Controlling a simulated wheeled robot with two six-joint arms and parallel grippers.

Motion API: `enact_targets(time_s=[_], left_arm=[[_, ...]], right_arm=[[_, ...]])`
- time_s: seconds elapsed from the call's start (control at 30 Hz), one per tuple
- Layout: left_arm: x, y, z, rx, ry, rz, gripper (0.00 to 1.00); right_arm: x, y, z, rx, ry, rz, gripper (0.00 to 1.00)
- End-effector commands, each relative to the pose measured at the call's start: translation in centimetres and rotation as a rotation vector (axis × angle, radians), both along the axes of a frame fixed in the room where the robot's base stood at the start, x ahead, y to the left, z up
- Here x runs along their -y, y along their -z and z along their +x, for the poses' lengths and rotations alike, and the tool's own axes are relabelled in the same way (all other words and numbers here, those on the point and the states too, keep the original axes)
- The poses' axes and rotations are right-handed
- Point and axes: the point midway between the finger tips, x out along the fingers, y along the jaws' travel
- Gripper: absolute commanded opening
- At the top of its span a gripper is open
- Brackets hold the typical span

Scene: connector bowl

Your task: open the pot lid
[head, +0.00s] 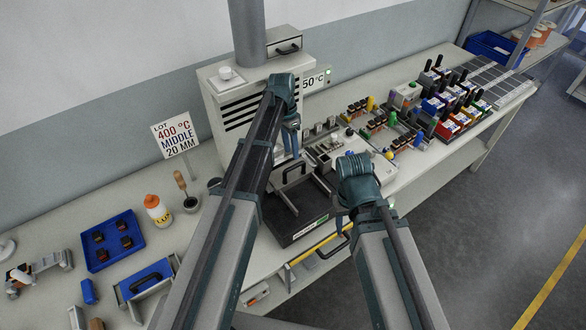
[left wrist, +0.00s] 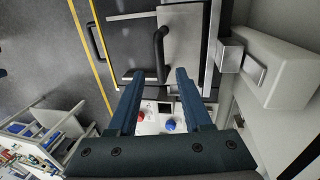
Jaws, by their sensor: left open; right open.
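The pot is a low dark box (head: 294,232) in the middle of the bench, below the grey cabinet. Its lid looks like a flat grey plate (left wrist: 185,48) with a black bar handle (left wrist: 159,52); the handle also shows in the head view (head: 294,170). My left gripper (head: 291,150) is open above the pot. In the left wrist view its two blue fingers (left wrist: 158,75) are spread, with the handle beyond and between the tips. Contact cannot be told. My right gripper (head: 342,208) is open at the pot's right side, its fingers mostly hidden by its own wrist.
A grey vented cabinet (head: 226,108) stands behind the pot. A panel with knobs (head: 337,150) is to its right, with several connectors and bottles beyond. A blue tray (head: 112,262), a glue bottle (head: 157,210) and a sign (head: 175,135) are on the left.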

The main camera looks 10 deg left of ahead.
Motion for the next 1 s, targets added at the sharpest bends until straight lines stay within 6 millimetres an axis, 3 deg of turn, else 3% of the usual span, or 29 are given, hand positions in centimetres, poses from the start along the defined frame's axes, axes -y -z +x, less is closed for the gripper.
enact_targets(time_s=[0.03,0.3,0.73,1.0], left_arm=[[0.1,1.5,-0.2,0.0,0.001,0.0,0.5],[0.7,4.9,-0.6,0.0,0.001,0.0,0.5],[0.8,5.4,-0.8,0.0,0.001,0.0,0.5],[0.8,5.5,-0.8,0.0,0.001,0.0,0.03]], right_arm=[[0.0,1.5,0.0,0.0,-0.002,-0.001,0.5],[0.0,4.9,0.0,0.0,-0.008,-0.002,0.5],[0.0,5.5,0.0,0.0,-0.008,-0.002,0.5],[0.0,5.5,0.0,0.0,-0.008,-0.002,0.5]])
